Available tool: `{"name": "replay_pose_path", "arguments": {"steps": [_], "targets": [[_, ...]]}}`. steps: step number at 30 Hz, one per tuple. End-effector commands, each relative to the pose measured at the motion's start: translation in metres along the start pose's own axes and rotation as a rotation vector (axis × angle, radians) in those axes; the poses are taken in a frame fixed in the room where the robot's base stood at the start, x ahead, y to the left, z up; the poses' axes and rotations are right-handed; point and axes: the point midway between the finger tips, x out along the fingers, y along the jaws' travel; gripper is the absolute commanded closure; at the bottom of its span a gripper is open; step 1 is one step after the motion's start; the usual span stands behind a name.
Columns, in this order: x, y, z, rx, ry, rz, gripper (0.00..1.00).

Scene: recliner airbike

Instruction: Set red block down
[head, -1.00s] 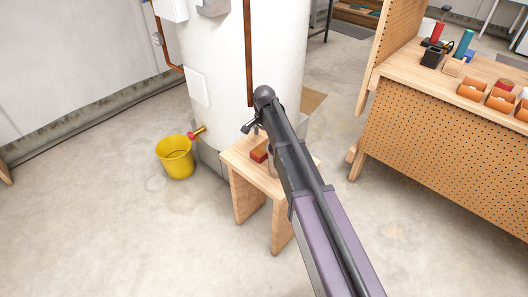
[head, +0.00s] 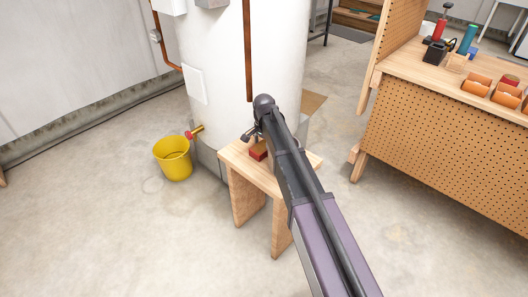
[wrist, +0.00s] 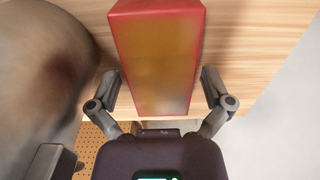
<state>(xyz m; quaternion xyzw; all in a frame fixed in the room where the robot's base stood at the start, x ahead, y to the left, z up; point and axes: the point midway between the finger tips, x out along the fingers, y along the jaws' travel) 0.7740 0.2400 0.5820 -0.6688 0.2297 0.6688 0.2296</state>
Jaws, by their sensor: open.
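The red block (head: 258,149) rests on the top of a small wooden stool (head: 236,152) in the head view, partly hidden by my arm. In the wrist view the block (wrist: 157,60) is large, with red edges and a brownish-yellow face, and stands near the edge of the wood. My gripper (wrist: 160,80) is open, with one finger on each side of the block's near end and a visible gap on both sides. In the head view my gripper (head: 250,135) is small and dark, above and behind the block.
A big white tank (head: 222,85) stands right behind the stool. A yellow bucket (head: 172,160) is on the floor at left, under a brass tap (head: 195,131). A perforated wooden workbench (head: 440,155) stands at right. A blurred grey rounded shape (wrist: 40,70) fills the wrist view's left.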

Motion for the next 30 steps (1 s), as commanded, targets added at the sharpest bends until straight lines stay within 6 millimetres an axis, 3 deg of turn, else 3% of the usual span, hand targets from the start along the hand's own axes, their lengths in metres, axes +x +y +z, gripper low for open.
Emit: {"name": "replay_pose_path", "arguments": {"steps": [17,24,27,30], "targets": [[0.0001,0.0001,-0.0001,0.000,0.000,0.000,0.00],[0.0002,-0.0008,0.0011,-0.001,0.000,0.000,0.71],[0.0002,-0.0009,0.0010,-0.001,0.000,0.000,0.78],[0.0002,-0.0009,0.0010,-0.001,0.000,0.000,0.78]]}}
